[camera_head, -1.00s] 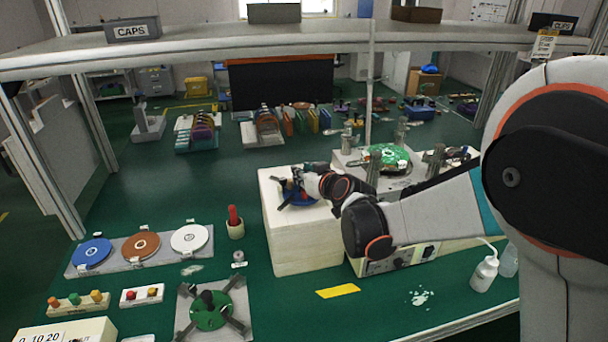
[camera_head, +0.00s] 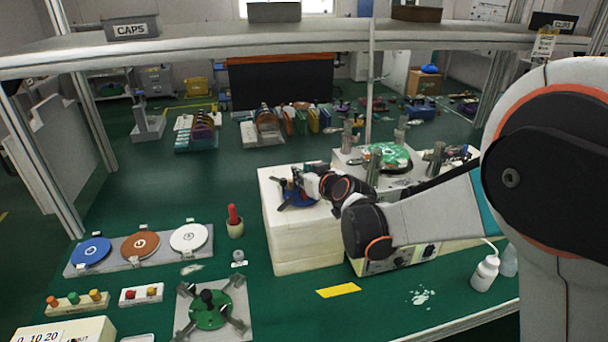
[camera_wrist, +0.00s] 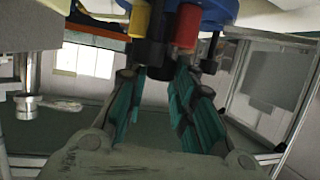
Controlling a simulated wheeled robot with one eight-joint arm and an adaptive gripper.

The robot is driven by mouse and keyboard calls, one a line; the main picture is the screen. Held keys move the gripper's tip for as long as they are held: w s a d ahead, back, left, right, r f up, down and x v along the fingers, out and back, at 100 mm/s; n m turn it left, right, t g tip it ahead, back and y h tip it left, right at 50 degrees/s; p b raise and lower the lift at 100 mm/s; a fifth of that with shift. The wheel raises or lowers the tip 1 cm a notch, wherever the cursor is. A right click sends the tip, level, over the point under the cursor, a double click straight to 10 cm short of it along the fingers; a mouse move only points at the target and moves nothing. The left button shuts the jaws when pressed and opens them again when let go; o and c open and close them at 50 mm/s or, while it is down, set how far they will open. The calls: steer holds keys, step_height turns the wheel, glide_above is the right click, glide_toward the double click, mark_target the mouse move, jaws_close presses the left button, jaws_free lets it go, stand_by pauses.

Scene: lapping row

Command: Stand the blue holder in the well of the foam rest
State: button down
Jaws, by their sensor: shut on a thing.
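The blue holder (camera_head: 297,204) is at the top of the white foam rest (camera_head: 305,244), with its dark arms spread around it. In the wrist view the holder's blue disc (camera_wrist: 205,12) shows at the top edge, with red and yellow parts below it. My gripper (camera_head: 300,184) reaches in from the right and is shut on the holder; its teal fingers (camera_wrist: 158,98) close near a dark post under the disc in the wrist view. The well is hidden under the holder, so I cannot tell whether the holder is seated in it.
A lapping machine with a green plate (camera_head: 390,156) stands right of the foam rest. A green holder (camera_head: 210,310) lies on a grey plate at front left. Blue, brown and white discs (camera_head: 140,245) lie farther left. A squeeze bottle (camera_head: 485,272) stands at right.

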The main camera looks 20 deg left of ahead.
steer(key=shift+f+b, duration=0.6)
steer(key=shift+f, duration=0.25)
steer(key=c, duration=1.3)
jaws_free()
steer(key=shift+d+r, duration=0.1)
steer(key=v, duration=1.2)
